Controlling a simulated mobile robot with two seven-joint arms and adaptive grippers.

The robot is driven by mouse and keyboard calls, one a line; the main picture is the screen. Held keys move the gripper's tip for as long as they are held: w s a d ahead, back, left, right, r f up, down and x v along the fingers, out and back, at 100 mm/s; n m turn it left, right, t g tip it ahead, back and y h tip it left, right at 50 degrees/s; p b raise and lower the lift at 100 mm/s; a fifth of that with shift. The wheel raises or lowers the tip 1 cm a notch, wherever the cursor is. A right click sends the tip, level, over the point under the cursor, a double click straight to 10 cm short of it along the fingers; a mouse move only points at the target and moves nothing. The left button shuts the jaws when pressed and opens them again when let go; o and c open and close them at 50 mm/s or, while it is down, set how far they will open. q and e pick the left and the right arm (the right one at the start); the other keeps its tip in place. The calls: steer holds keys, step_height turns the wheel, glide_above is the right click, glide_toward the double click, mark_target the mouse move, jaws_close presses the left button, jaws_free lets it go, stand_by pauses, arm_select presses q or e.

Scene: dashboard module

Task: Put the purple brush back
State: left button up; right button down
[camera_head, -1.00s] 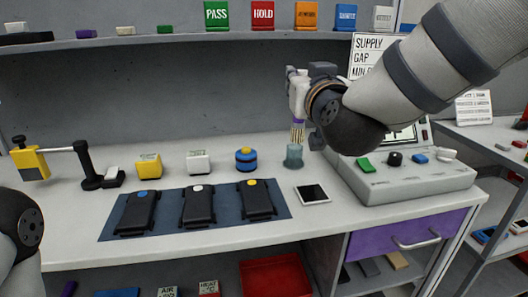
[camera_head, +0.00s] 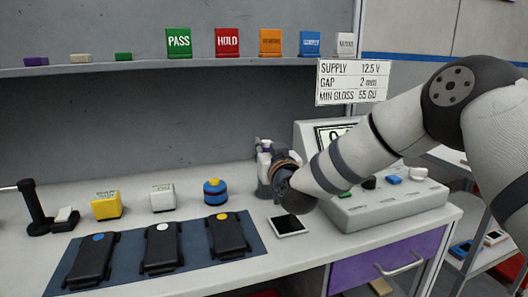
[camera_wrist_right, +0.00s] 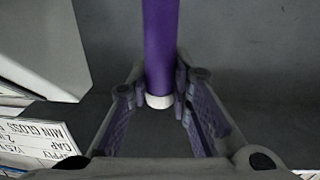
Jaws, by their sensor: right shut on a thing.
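The purple brush shows in the right wrist view as a purple handle (camera_wrist_right: 160,45) with a pale collar, between my right gripper's fingers (camera_wrist_right: 160,98). My right gripper (camera_head: 265,155) is shut on it. In the head view the gripper is low over the bench, at the grey-green cup (camera_head: 263,190), and the wrist hides part of the cup. The brush itself is hidden in the head view, and I cannot tell whether its bristles are inside the cup. My left gripper is not in view.
A white-framed tablet (camera_head: 288,225) lies just in front of the cup. The grey console (camera_head: 385,205) stands to the right, under my right forearm. A blue and yellow round container (camera_head: 215,192) and a dark mat (camera_head: 195,262) with black devices are to the left.

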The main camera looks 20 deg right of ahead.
steer(key=shift+s+r, duration=0.1)
steer(key=shift+s, duration=0.05)
steer(key=c, duration=1.5)
jaws_free()
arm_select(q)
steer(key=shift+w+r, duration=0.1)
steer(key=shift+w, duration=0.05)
arm_select(e)
steer(key=shift+o, duration=0.2)
steer(key=shift+s+r, duration=0.2)
steer(key=shift+s, duration=0.05)
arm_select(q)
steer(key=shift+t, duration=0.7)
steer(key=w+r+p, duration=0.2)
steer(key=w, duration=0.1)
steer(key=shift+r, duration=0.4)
arm_select(e)
steer(key=s, duration=1.1)
steer(key=shift+s+a, duration=0.25)
steer(key=shift+a, duration=0.05)
